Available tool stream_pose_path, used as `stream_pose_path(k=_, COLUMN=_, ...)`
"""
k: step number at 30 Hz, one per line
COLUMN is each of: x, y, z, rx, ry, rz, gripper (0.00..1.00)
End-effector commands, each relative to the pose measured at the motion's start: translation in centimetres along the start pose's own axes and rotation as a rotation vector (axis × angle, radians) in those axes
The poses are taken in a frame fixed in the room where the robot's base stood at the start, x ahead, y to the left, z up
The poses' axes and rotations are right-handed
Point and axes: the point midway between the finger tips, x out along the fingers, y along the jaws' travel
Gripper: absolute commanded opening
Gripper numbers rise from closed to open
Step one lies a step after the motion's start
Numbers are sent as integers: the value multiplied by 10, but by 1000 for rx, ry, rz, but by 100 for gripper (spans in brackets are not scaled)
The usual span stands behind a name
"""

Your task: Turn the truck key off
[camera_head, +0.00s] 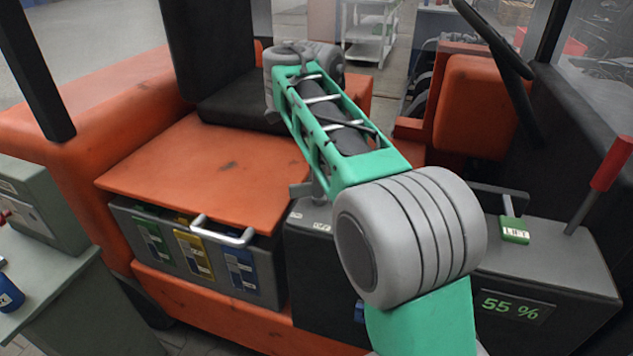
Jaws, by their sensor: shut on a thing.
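The orange truck (215,165) fills the middle of the view, with a dark console (310,270) beside its seat. Two small pale labels (321,226) are on the console's top; their print is too small to read. My gripper (311,190) shows only in part as a grey piece just above the console's top, behind my green arm. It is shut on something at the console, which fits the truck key. The key itself is hidden, so I cannot tell which way it is turned.
A battery tray (205,255) with a pale handle (222,232) sits under the orange cover. A grey cabinet (75,300) stands at left.

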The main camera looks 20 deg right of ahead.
Motion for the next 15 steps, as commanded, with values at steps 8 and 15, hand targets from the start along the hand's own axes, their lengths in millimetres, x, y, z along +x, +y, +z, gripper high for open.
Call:
stream_pose_path(k=8, x=0, y=0, z=0, rx=-1, ry=0, rz=1, gripper=0)
stream_pose_path(k=15, x=0, y=0, z=0, rx=-36, ry=0, rz=0, gripper=0)
